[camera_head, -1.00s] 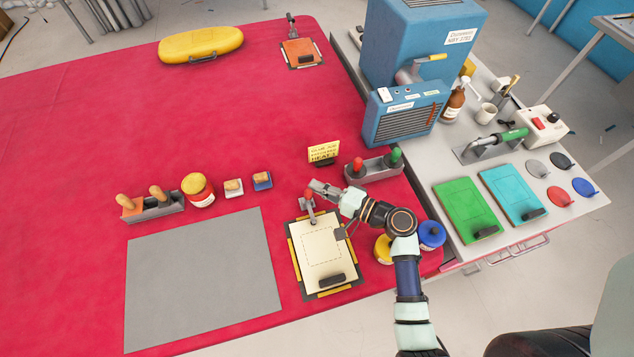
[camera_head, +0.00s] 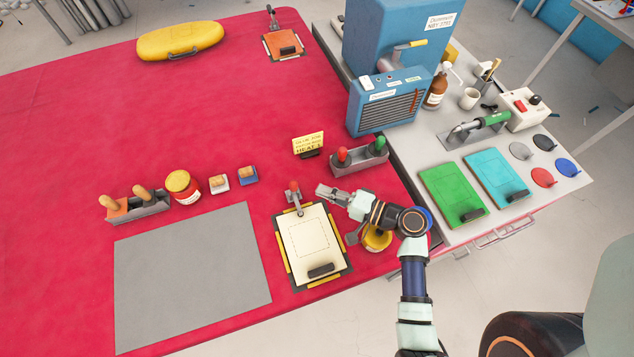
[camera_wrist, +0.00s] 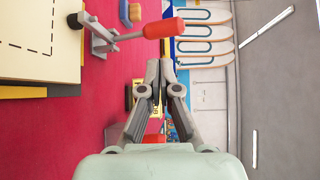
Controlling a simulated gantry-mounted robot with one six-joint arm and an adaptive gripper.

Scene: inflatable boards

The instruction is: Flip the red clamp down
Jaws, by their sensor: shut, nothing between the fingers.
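The red clamp (camera_head: 294,187) is a grey metal clamp with a red handle at the far edge of the cream board (camera_head: 309,235). Its handle stands up away from the board. In the wrist view the red handle (camera_wrist: 165,28) points to the right from the grey clamp base (camera_wrist: 100,38), which is beside the board's edge. My gripper (camera_head: 322,190) is shut and empty, just right of the clamp in the head view. In the wrist view a gap shows between the fingertips (camera_wrist: 160,72) and the handle.
A holder with a red and a green handle (camera_head: 359,155) stands behind my gripper. A yellow sign (camera_head: 308,142) stands left of it. A yellow-lidded jar (camera_head: 377,238) is under my forearm. The grey mat (camera_head: 192,270) to the left is bare.

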